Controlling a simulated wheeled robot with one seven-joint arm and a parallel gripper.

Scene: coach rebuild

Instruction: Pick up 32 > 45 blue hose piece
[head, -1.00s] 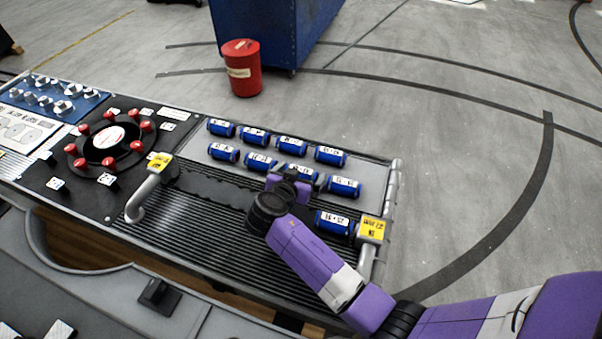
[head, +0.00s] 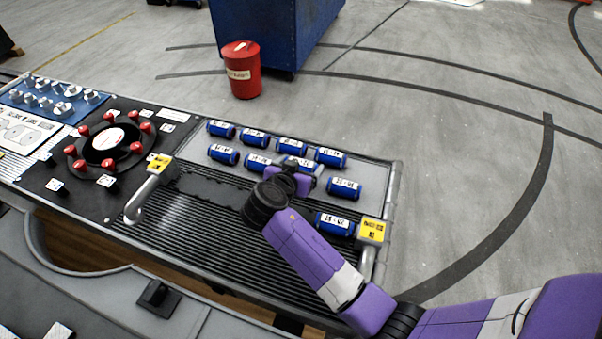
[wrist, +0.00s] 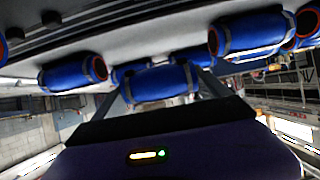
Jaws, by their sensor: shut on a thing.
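Several blue hose pieces with white labels lie in two rows on the grey panel of the bench. My gripper (head: 290,178) is shut on one blue hose piece (head: 298,162) at the second row, between its neighbours (head: 258,163) and (head: 343,188). The wrist view shows this held hose piece (wrist: 160,84) between my gripper's fingers (wrist: 162,97). It looks slightly raised, but the gap beneath it is not clear. Its label is partly hidden and too small to read, so I cannot confirm 32 > 45. Another hose piece (head: 334,223) lies apart near the right handle.
A ribbed dark surface (head: 215,225) fills the bench front, with grey handles carrying yellow labels (head: 371,230) at each side. A black panel with a red-knobbed ring (head: 107,140) is at left. A red bin (head: 242,70) stands behind; open floor lies right.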

